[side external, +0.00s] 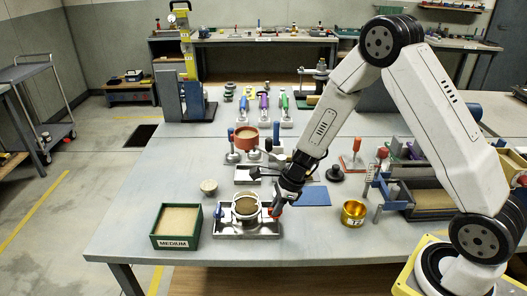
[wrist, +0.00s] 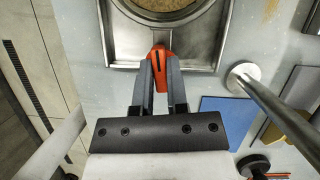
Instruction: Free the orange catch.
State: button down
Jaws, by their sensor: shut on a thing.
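The orange catch (wrist: 161,54) is at the rim of a round sand-filled vessel (wrist: 121,18) on a metal tray (wrist: 104,40). My gripper (wrist: 159,72) is shut on the catch, with one finger on each side of it. In the side view the catch (side external: 274,212) shows as a small orange-red bit under my gripper (side external: 281,203), on the right side of the vessel (side external: 246,207). My gripper hides part of it, and I cannot tell how far it is turned. A blue catch (side external: 218,212) stands on the vessel's left side.
A green box marked MEDIUM (side external: 176,240) stands left of the tray. A gold cup (side external: 353,213) and a blue mat (side external: 311,196) lie to the right. A red pot (side external: 246,138) and metal fittings stand behind. The front table edge is mostly clear.

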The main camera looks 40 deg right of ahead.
jog(key=n+g, duration=0.1)
jog(key=n, duration=0.3)
jog(key=shift+y, duration=0.3)
jog(key=n+g, duration=0.1)
jog(key=n, duration=0.2)
jog(key=shift+w+n+g, duration=0.15)
jog(key=shift+n+g, duration=0.25)
jog(key=n+g, duration=0.1)
jog(key=n, duration=0.3)
jog(key=shift+n+g, duration=0.3)
jog(key=shift+g, duration=0.1)
jog(key=shift+w+n+g+h, duration=0.1)
jog(key=shift+n+g+h, duration=0.45)
jog(key=shift+n, duration=1.35)
jog(key=c, duration=0.6)
grip_release()
jog(key=shift+c, duration=0.2)
jog(key=shift+r, duration=0.15)
